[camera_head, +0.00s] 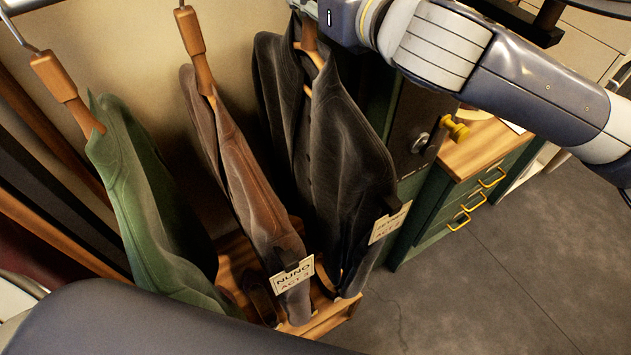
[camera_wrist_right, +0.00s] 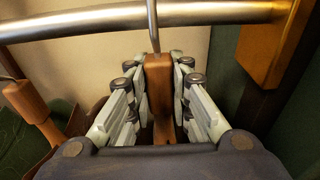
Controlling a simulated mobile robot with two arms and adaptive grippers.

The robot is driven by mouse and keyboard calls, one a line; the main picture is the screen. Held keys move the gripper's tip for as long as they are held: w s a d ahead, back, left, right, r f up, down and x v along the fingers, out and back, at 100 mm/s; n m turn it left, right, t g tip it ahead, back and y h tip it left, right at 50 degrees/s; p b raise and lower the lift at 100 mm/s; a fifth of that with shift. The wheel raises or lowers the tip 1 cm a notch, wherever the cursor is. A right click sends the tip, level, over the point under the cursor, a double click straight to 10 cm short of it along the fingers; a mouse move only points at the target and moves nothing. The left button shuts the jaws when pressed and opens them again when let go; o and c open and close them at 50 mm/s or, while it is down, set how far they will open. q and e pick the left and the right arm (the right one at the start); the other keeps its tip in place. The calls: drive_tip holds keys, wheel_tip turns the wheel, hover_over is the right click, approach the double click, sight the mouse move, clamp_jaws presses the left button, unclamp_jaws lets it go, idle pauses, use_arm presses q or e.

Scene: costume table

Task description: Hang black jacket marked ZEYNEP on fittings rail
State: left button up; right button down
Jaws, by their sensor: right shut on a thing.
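The black jacket (camera_head: 335,140) hangs upright on a wooden hanger, right of the brown jacket. Its tag (camera_head: 388,222) is angled and the name on it is hard to read. In the right wrist view my right gripper (camera_wrist_right: 158,75) is shut on the wooden neck of the hanger (camera_wrist_right: 160,95). The metal hook rises from the neck and crosses the steel fittings rail (camera_wrist_right: 75,22). Whether its tip sits over the rail is cut off by the frame edge. In the head view my right arm hides the hanger's top. My left gripper is out of view.
A brown jacket (camera_head: 235,165) tagged NUNO and a green jacket (camera_head: 145,200) hang to the left. A wooden end bracket (camera_wrist_right: 268,42) stands right of the held hanger. A green drawer cabinet (camera_head: 460,185) with yellow handles stands at right. Open floor lies below it.

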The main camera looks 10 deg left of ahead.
sight(326, 46)
drive_tip(key=shift+p+v, duration=0.3)
drive_tip(key=shift+v, duration=2.1)
drive_tip(key=b+v, duration=0.9)
drive_tip(key=v, duration=0.7)
drive_tip(key=shift+f, duration=0.4)
drive_tip(key=shift+d, duration=0.1)
idle(1.1)
